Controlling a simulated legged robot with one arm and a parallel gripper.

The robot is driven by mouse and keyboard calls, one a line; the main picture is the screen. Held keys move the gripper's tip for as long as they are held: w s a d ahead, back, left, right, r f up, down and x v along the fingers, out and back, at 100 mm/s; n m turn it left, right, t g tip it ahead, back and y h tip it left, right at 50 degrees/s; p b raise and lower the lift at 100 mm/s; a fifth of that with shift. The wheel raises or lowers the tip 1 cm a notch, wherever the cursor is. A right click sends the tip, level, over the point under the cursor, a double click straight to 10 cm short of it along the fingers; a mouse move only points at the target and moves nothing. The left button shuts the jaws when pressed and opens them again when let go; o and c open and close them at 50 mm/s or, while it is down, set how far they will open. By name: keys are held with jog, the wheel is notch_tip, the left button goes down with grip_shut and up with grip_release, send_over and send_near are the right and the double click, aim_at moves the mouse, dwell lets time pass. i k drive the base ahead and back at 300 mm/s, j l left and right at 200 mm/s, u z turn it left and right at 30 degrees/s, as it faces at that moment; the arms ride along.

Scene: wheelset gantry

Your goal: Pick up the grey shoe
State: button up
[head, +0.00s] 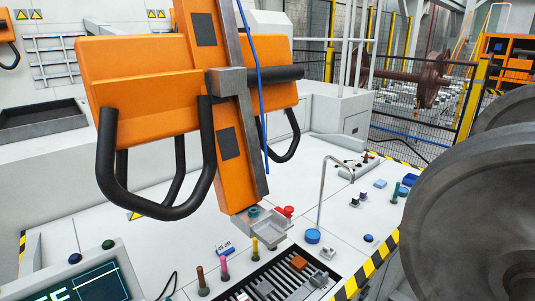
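Several small blocks sit on a black slotted rack (280,278) in the lower middle. One is a small light grey block (319,279) at the rack's right edge, which may be the grey shoe. Another grey piece (264,288) lies on the left part of the rack. A grey bracket-like piece (262,230) is at the lower end of an orange upright beam; I cannot tell whether it is attached. Which grey piece is the shoe is unclear at this size. My gripper is not in view.
A large orange unit (140,80) with black handles hangs over the white bench (180,240). A thin bent metal post (322,190) stands right of it. Large grey wheels (475,225) fill the right. An orange block (298,262) lies on the rack; colored pegs stand nearby.

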aim_at(319, 279)
jog(key=i+l, duration=0.7)
jog(key=i+j+u, duration=0.05)
